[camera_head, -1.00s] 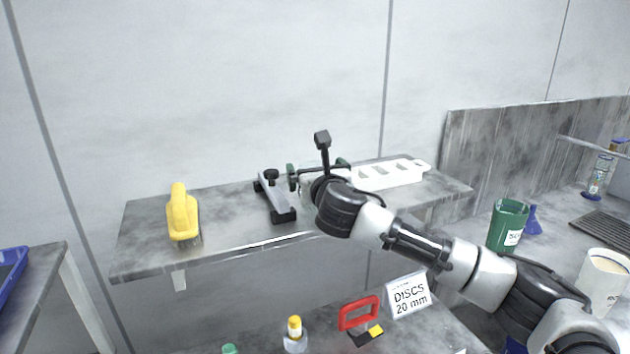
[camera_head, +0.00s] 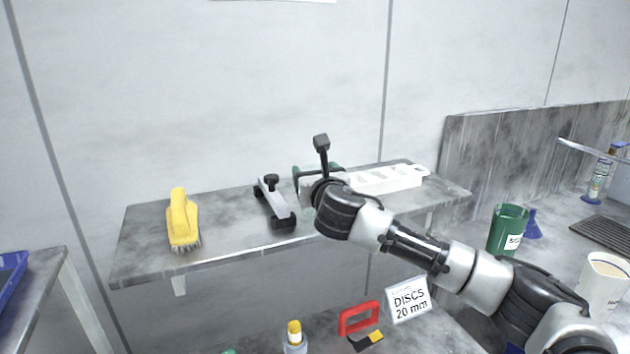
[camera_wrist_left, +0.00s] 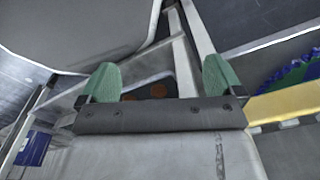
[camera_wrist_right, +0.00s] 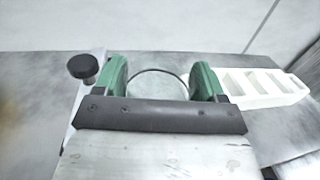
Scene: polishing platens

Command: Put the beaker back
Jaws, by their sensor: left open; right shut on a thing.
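The clear glass beaker (camera_wrist_right: 158,86) shows between the green fingers in the right wrist view, mostly as a round rim. In the head view the beaker (camera_head: 306,194) is a pale patch at the shelf, largely hidden by my right gripper. My right gripper (camera_head: 315,172) is shut on the beaker; its fingers (camera_wrist_right: 158,80) are on either side of it. I cannot tell whether the beaker's base touches the shelf (camera_head: 235,226). My left gripper (camera_wrist_left: 162,80) is open and empty in the left wrist view, and is out of the head view.
On the shelf, a black-and-grey clamp-like tool (camera_head: 275,203) stands just left of the beaker, and a white slotted rack (camera_head: 388,180) just right. A yellow brush (camera_head: 183,220) is at the left. The shelf between brush and tool is clear.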

